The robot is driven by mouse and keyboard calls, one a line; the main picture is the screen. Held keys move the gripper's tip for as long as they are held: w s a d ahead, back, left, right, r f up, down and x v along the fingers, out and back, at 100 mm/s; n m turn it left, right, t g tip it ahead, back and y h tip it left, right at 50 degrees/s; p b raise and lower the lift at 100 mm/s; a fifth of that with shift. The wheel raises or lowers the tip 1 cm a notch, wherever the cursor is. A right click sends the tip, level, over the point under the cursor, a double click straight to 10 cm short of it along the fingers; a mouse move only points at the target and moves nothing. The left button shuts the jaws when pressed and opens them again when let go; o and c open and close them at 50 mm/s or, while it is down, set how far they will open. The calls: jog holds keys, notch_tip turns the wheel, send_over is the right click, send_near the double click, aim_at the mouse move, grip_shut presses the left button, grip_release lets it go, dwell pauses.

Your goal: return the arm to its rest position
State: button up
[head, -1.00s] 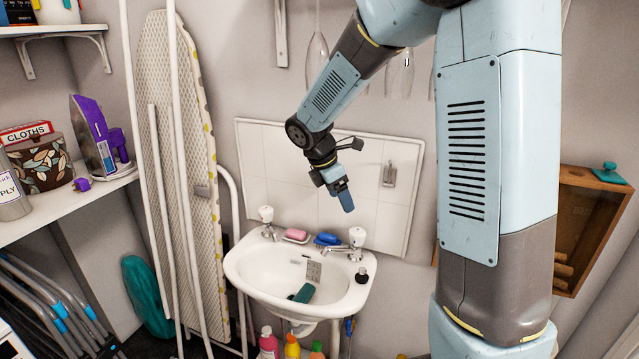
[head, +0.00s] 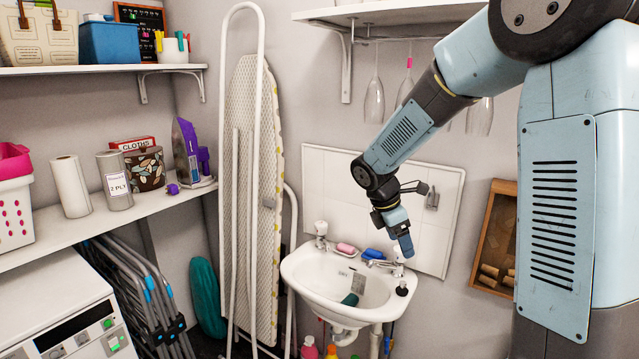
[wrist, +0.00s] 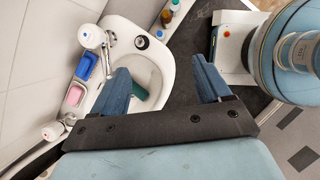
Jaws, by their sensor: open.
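My gripper (head: 403,236) hangs at the end of my bent arm, in front of the wall tiles and above the right side of the white sink (head: 318,298). In the wrist view my gripper (wrist: 163,82) shows two blue fingers spread apart with nothing between them. The sink (wrist: 168,62) lies beyond and below the fingers. My arm reaches in from the upper right in the head view.
A pink soap (head: 346,248) and a blue soap (head: 373,254) lie on the sink's back edge between two taps. An ironing board (head: 250,190) leans left of the sink. Stemmed glasses (head: 374,100) hang under a shelf (head: 390,14). A wooden box (head: 492,240) is at right.

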jog(key=s+d+r+m+t+y, duration=0.1)
jog(key=s+r+m, duration=0.4)
jog(key=s, duration=0.4)
jog(key=s+d+r+m+t+y, duration=0.1)
jog(key=s+r+m, duration=0.3)
jog(key=s+m, duration=0.4)
jog(key=s+d+r+m+t+y, duration=0.2)
jog(key=s+r+m, duration=0.3)
jog(key=s, duration=0.5)
jog(key=shift+r+m+t, duration=0.3)
jog(key=shift+m+t, duration=0.1)
jog(key=shift+m, duration=0.6)
jog(key=shift+a, duration=0.1)
jog(key=shift+c, duration=0.3)
